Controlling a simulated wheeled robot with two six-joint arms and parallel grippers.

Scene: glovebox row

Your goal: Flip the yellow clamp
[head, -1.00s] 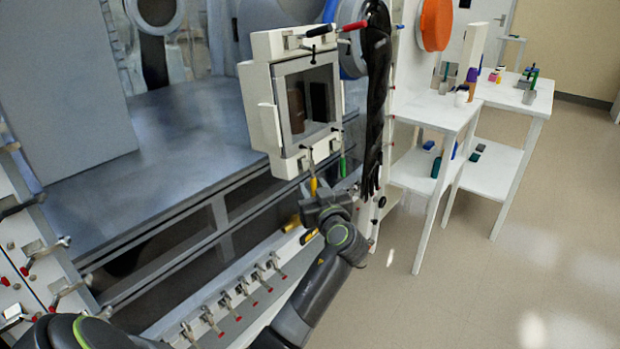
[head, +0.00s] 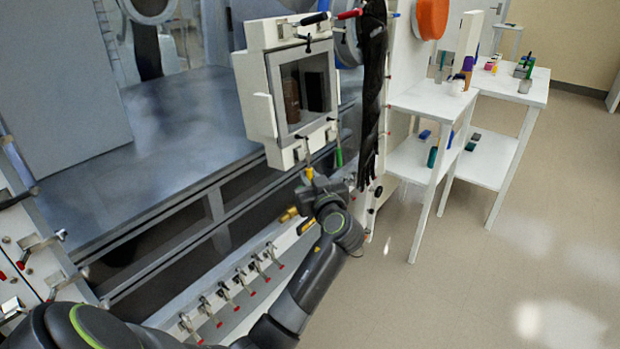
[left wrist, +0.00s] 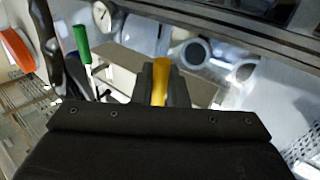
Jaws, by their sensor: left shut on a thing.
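The yellow clamp handle (head: 309,174) hangs down below the lower edge of the white-framed window box (head: 282,158). My left gripper (head: 312,185) has come from below and is shut on the handle's lower end. In the left wrist view the yellow handle (left wrist: 161,68) stands between the dark fingers (left wrist: 160,88), which cover part of it. My right gripper is in neither view.
A green-handled clamp (head: 339,157) is close by on the right, with a black glove (head: 373,90) beyond it. Red- and black-handled clamps (head: 330,16) sit on top of the box. Small toggle clamps (head: 235,280) line the rail below. White side tables (head: 425,105) stand right.

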